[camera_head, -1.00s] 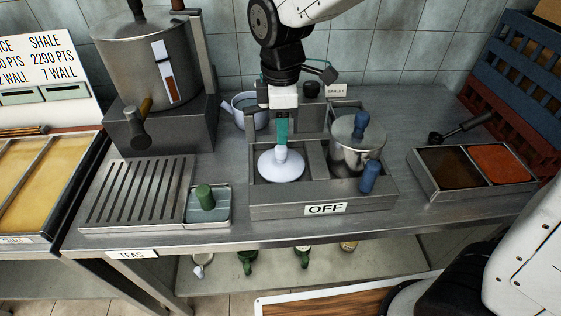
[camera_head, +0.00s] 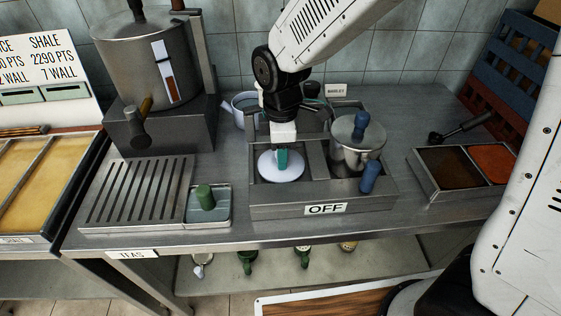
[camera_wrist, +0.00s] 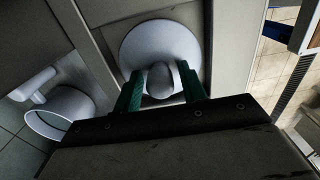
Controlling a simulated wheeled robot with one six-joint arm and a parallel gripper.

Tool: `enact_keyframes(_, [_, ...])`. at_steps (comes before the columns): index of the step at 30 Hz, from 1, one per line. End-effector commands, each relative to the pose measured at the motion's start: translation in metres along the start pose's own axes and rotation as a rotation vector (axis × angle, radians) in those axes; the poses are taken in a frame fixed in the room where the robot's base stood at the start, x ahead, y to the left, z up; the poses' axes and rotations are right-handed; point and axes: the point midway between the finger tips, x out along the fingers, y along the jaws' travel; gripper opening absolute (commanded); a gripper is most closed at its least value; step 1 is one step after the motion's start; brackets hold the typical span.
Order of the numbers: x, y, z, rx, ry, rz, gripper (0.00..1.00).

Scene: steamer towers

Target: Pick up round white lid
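The round white lid (camera_head: 293,171) lies flat in the left bay of the grey burner unit marked OFF. In the wrist view its pale disc (camera_wrist: 135,45) and rounded knob (camera_wrist: 161,80) show ahead of my gripper. My gripper (camera_head: 282,160) points down at the lid's middle, its teal fingers low over it. In the wrist view my gripper (camera_wrist: 161,84) has one green finger on each side of the knob. The fingers are apart with the knob between them; whether they touch it is hard to tell.
A steel pot with a blue knob (camera_head: 357,150) stands close right of the lid. A white handled pot (camera_head: 240,107) sits behind left. A green-handled press (camera_head: 206,200) and slatted tray (camera_head: 135,190) are at left. Sauce bins (camera_head: 450,175) stand at right.

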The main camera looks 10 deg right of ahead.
Motion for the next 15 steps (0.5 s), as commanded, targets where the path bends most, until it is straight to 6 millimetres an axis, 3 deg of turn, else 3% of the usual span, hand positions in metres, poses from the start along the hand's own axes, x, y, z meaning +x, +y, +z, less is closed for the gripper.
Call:
enact_keyframes(1, [-0.0001,0.0,0.0,0.0,0.0,0.0,0.28])
enact_keyframes(4, [-0.0001,0.0,-0.0001,0.0,0.0,0.0,0.0])
enact_keyframes(5, [-0.0001,0.0,-0.0001,0.0,0.0,0.0,0.0])
enact_keyframes(6, [-0.0002,0.0,-0.0001,0.0,0.0,0.0,0.22])
enact_keyframes(9, [-0.0002,0.0,-0.0001,0.0,0.0,0.0,0.0])
enact_keyframes(15, [-0.0008,0.0,-0.0002,0.0,0.0,0.0,0.0])
